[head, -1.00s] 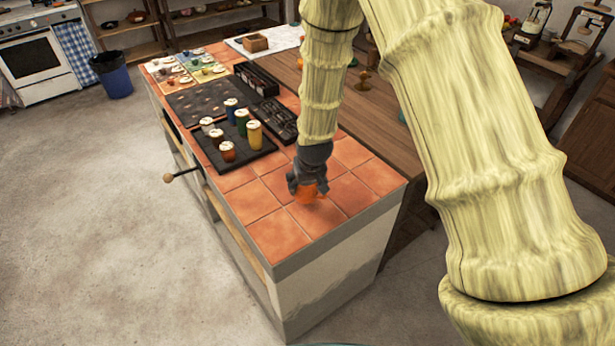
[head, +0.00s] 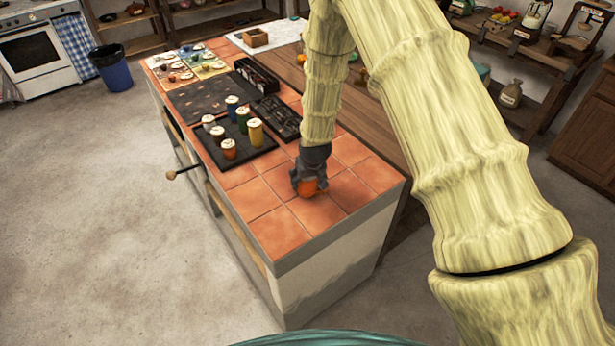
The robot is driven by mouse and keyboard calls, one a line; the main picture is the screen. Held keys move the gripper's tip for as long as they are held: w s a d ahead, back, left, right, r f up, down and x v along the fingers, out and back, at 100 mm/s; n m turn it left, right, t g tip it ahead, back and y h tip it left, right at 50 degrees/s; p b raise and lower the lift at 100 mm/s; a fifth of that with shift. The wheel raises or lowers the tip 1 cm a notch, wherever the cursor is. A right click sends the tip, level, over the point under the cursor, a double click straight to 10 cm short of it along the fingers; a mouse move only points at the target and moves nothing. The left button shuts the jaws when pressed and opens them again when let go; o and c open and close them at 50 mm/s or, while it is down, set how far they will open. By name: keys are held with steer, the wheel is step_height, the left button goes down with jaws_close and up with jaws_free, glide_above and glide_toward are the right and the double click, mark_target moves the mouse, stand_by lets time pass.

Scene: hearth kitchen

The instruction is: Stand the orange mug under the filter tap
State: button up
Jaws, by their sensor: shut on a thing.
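The orange mug (head: 309,187) is in my gripper (head: 308,184) at the near end of the tiled counter (head: 270,232). My gripper points down and is shut on the mug, covering much of it. The mug is low over the tiles; I cannot tell whether it touches them. I cannot make out the filter tap in this view.
A dark tray (head: 262,150) with several colored jars stands left of my gripper. Behind it are a dark board (head: 205,98), a black rack (head: 258,77) and a small wooden box (head: 255,38). Bare tiles lie around the mug. A wooden handle (head: 172,175) sticks out left.

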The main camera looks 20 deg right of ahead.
steer(key=shift+f, duration=0.1)
steer(key=o, duration=1)
steer(key=shift+o, duration=0.5)
